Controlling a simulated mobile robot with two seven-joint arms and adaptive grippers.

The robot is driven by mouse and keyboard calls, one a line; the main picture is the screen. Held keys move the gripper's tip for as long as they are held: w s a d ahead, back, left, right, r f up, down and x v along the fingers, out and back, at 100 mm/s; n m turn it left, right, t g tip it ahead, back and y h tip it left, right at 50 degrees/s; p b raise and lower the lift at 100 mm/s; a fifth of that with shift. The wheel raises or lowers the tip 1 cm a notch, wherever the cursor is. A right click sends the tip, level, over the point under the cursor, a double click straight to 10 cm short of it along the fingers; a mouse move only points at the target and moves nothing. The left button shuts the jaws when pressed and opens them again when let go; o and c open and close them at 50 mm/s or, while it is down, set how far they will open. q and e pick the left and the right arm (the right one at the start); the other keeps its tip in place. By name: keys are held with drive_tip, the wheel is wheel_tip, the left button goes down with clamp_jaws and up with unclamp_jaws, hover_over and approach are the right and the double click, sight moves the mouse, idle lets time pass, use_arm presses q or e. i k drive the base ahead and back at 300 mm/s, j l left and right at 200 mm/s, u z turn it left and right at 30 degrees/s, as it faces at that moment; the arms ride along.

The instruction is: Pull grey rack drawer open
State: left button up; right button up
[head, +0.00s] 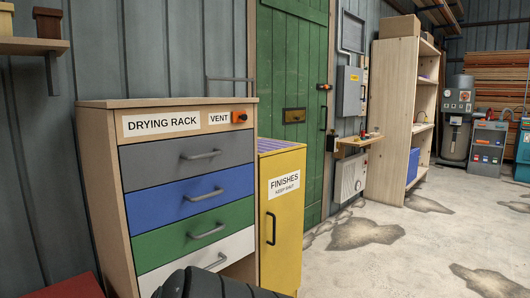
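The drying rack (97,150) is a wooden cabinet at the left of the head view, labelled "DRYING RACK". Its grey drawer (152,171) is the top one and looks shut, its front level with the drawers below. A dark bar handle (202,155) sits across the middle of the grey front, with nothing touching it. Neither of my grippers can be made out. A dark ridged part at the bottom edge covers part of the lowest drawer, and no fingers show on it.
Below are a blue drawer (160,205), a green drawer (165,246) and a white drawer (235,247). A yellow "FINISHES" cabinet (281,225) stands against the right side. A red surface (75,288) shows at bottom left. Open concrete floor (400,260) lies to the right.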

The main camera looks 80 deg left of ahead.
sight(142, 165)
drive_tip(key=u, duration=2.95)
